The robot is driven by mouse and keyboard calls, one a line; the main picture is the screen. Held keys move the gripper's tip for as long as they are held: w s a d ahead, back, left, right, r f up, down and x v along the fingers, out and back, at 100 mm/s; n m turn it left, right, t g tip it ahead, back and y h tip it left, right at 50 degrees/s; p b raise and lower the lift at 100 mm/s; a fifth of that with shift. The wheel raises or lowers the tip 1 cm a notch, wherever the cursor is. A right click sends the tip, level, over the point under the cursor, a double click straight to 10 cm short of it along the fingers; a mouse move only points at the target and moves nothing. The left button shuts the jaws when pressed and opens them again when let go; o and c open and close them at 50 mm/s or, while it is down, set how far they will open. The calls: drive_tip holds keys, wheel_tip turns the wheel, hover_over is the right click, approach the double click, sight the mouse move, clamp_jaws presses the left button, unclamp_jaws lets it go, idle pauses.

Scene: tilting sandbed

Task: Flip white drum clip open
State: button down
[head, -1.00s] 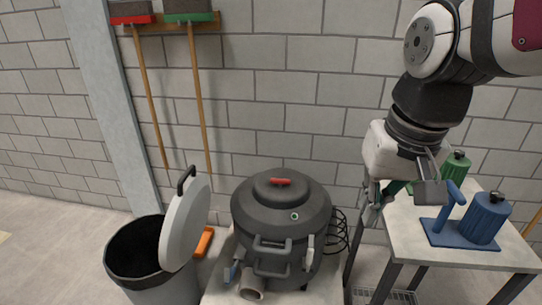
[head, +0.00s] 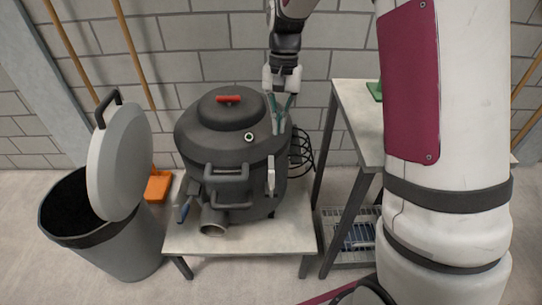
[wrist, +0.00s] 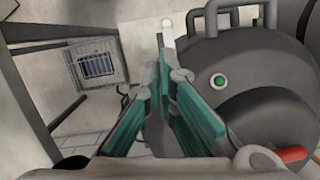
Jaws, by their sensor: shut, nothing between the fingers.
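The dark grey drum (head: 222,150) stands on a low pale table, its domed lid topped by a red-marked grip. The white clip (head: 271,175) stands upright on the drum's right front side, to the right of the front handle. In the wrist view the white clip (wrist: 167,27) shows just beyond my fingertips, partly hidden by them. My gripper (head: 281,124) has teal fingers pointing down at the drum's right edge, above and behind the clip. Its fingertips (wrist: 164,58) are together and hold nothing. Whether they touch the drum is unclear.
A blue clip (head: 184,208) and a pipe stub (head: 213,222) are at the drum's lower left. A bin with a raised lid (head: 119,160) stands left. A taller table (head: 350,105) is right, with a wire basket (head: 352,238) below.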

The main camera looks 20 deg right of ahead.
drive_tip(key=f, duration=0.1)
drive_tip(key=w+f, duration=0.1)
drive_tip(key=f, duration=0.1)
drive_tip(key=shift+w+d+b, duration=0.1)
drive_tip(key=shift+w+b, duration=0.2)
drive_tip(key=b, duration=0.3)
approach(271, 185)
wheel_tip(271, 185, down, 5)
drive_tip(key=w+d, duration=0.2)
drive_tip(key=w, duration=0.1)
drive_tip(key=shift+s+f+p, duration=0.1)
drive_tip(key=shift+f+p, duration=0.15)
drive_tip(key=shift+p, duration=0.05)
drive_tip(key=shift+s+a+r, duration=0.15)
drive_tip(key=shift+s, duration=0.2)
